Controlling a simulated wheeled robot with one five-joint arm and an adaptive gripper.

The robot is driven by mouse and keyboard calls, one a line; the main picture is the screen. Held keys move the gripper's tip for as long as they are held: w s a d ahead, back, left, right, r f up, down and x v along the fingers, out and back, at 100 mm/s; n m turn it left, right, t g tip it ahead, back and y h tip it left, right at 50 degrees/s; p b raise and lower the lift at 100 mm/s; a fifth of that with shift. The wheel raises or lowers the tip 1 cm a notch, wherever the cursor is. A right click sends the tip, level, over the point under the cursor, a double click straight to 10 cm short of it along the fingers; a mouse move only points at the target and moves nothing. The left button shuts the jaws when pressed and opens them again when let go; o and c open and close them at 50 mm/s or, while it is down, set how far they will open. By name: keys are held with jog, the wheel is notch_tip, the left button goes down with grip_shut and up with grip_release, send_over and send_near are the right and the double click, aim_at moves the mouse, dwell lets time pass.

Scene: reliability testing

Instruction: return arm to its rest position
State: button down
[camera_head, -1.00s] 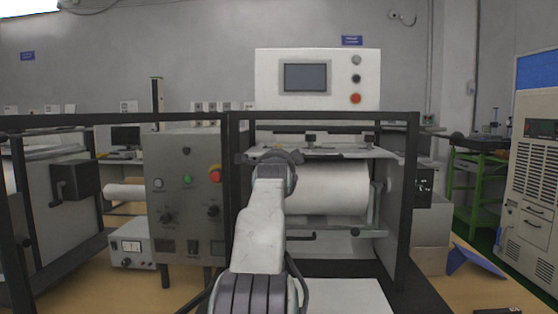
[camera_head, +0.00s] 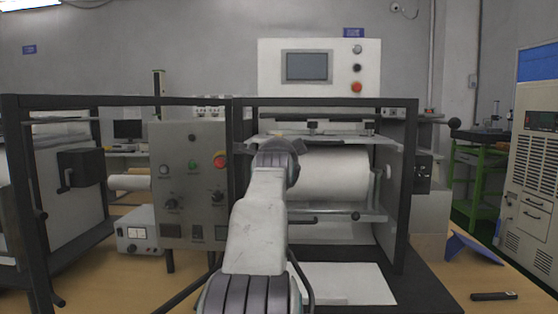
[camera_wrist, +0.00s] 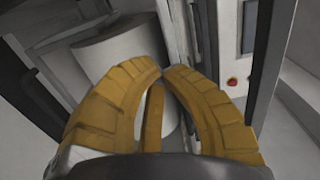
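My arm (camera_head: 258,225) reaches forward from the bottom middle of the head view, toward the machine with the white roll (camera_head: 332,175). My gripper is mostly hidden behind the arm's wrist in that view. The white roll (camera_wrist: 117,50) shows beyond the fingers in the wrist view; I cannot tell the exact gap.
A black frame (camera_head: 410,200) surrounds the machine. A grey control box (camera_head: 190,185) with buttons stands left of the arm. A screen panel (camera_head: 306,66) rises behind.

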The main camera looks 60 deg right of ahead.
jog(key=b+v, duration=0.1)
jog(key=v, duration=0.6)
dwell(0.4)
